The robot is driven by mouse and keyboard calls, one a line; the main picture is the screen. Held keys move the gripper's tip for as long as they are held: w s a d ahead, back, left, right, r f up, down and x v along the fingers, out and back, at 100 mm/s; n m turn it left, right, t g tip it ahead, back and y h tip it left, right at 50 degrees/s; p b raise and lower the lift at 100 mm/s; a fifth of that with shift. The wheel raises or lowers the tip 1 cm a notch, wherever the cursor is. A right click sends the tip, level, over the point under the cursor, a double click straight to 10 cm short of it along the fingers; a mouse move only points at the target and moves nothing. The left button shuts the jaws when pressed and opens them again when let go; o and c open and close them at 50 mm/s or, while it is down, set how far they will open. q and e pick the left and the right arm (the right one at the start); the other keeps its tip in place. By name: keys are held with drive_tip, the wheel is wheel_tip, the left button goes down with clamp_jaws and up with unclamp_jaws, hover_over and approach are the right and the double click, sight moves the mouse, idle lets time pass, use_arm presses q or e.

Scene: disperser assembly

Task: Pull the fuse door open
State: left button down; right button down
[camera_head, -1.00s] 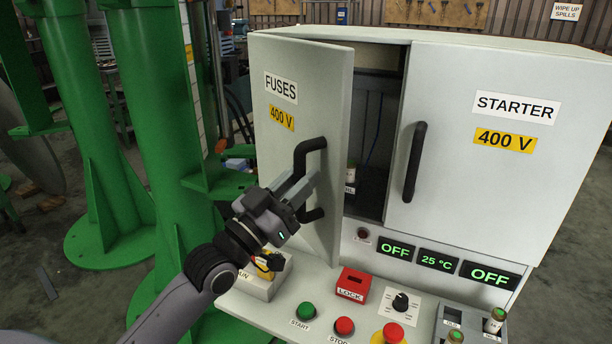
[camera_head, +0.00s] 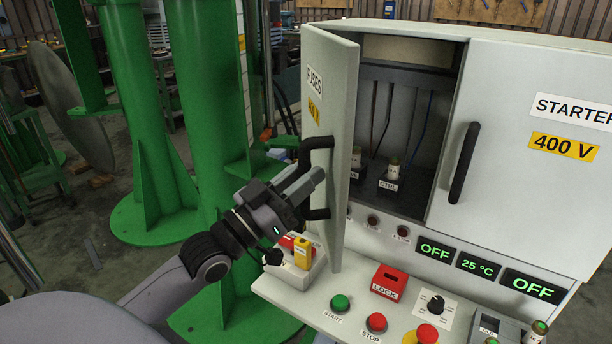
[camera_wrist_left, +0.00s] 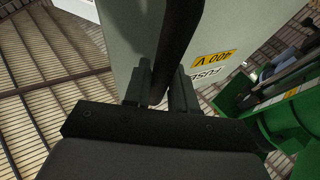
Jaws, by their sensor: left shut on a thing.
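The fuse door (camera_head: 342,130), a light grey panel labelled FUSES and 400 V, stands swung open toward me at the left of the cabinet. Its black handle (camera_head: 304,157) is on the outer face. My left gripper (camera_head: 309,186) is shut on this handle. In the left wrist view, the dark handle (camera_wrist_left: 178,45) runs between the two fingers (camera_wrist_left: 160,90). Inside the fuse compartment (camera_head: 410,78) are fuses in black holders, one labelled CTRL (camera_head: 391,176), and several wires. My right gripper is not in view.
The closed STARTER door (camera_head: 530,190) with its own black handle (camera_head: 464,162) is at the right. Below are a red LOCK box (camera_head: 389,281), start and stop buttons, a knob and displays. Green columns (camera_head: 200,120) stand behind on the left.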

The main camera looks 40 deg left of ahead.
use_arm(q)
drive_tip(key=shift+a+r, duration=0.15)
drive_tip(key=shift+a, duration=0.05)
drive_tip(key=c, duration=1.1)
unclamp_jaws()
drive_tip(key=shift+w, duration=0.1)
drive_tip(key=shift+c, duration=0.2)
drive_tip(key=shift+o, duration=0.6)
drive_tip(key=b+v, duration=0.1)
drive_tip(key=v, duration=0.6)
drive_tip(key=shift+b, duration=0.4)
drive_tip(key=shift+c, duration=0.3)
